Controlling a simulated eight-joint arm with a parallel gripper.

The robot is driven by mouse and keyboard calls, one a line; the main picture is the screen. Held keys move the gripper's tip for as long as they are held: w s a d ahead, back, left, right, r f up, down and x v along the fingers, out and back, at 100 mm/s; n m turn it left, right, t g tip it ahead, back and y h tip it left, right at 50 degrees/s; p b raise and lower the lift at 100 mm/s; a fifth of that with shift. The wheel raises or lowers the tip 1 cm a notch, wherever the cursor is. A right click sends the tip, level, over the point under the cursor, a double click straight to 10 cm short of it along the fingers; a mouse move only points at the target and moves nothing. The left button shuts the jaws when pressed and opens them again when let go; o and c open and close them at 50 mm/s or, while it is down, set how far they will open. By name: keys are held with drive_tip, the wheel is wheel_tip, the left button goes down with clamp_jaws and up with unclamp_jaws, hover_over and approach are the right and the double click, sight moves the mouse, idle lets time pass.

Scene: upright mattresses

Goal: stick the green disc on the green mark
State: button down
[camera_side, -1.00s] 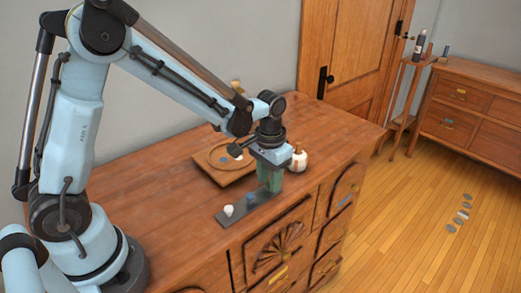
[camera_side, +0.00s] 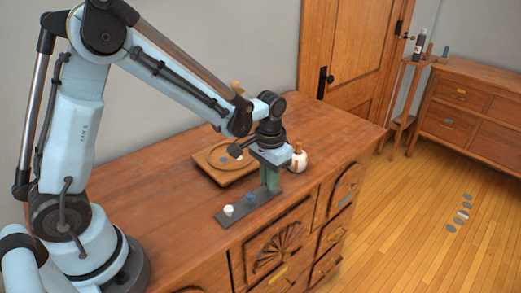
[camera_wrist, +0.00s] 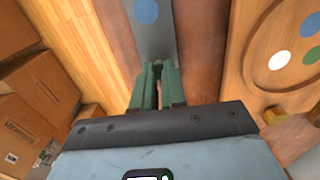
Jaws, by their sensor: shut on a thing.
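My gripper (camera_side: 270,186) has green fingers and points down at the far end of a dark strip (camera_side: 236,217) on the wooden chest top. In the wrist view the fingers (camera_wrist: 158,68) are close together over the strip (camera_wrist: 155,40). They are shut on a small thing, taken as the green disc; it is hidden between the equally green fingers. A white disc piece (camera_side: 228,210) and a blue disc piece (camera_side: 250,197) stand on the strip, and the blue one also shows in the wrist view (camera_wrist: 147,11).
A wooden tray (camera_side: 229,178) with a round recess lies behind the strip. The wrist view shows a white mark (camera_wrist: 279,60) and a blue mark (camera_wrist: 311,26) in it. A round white-and-brown pot (camera_side: 299,160) stands close to my gripper. The chest top's front edge is near.

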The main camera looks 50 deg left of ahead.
drive_tip(key=shift+r, duration=0.1)
drive_tip(key=shift+r, duration=2.4)
drive_tip(key=shift+a, duration=0.1)
drive_tip(key=a, duration=0.2)
drive_tip(key=w+a+m, duration=0.1)
drive_tip(key=a, duration=0.2)
drive_tip(key=a+m, duration=0.1)
drive_tip(key=a, duration=0.1)
drive_tip(key=shift+w+a+r, duration=0.2)
drive_tip(key=shift+a+r, duration=0.1)
drive_tip(key=a+m, duration=0.1)
drive_tip(key=a, duration=0.2)
drive_tip(key=a+m, duration=0.1)
drive_tip(key=a, duration=0.2)
drive_tip(key=a+m, duration=0.2)
drive_tip(key=a, duration=0.2)
drive_tip(key=shift+s+r, duration=0.25)
drive_tip(key=shift+r, duration=0.15)
drive_tip(key=shift+f, duration=2.4)
drive_tip(key=shift+f, duration=0.45)
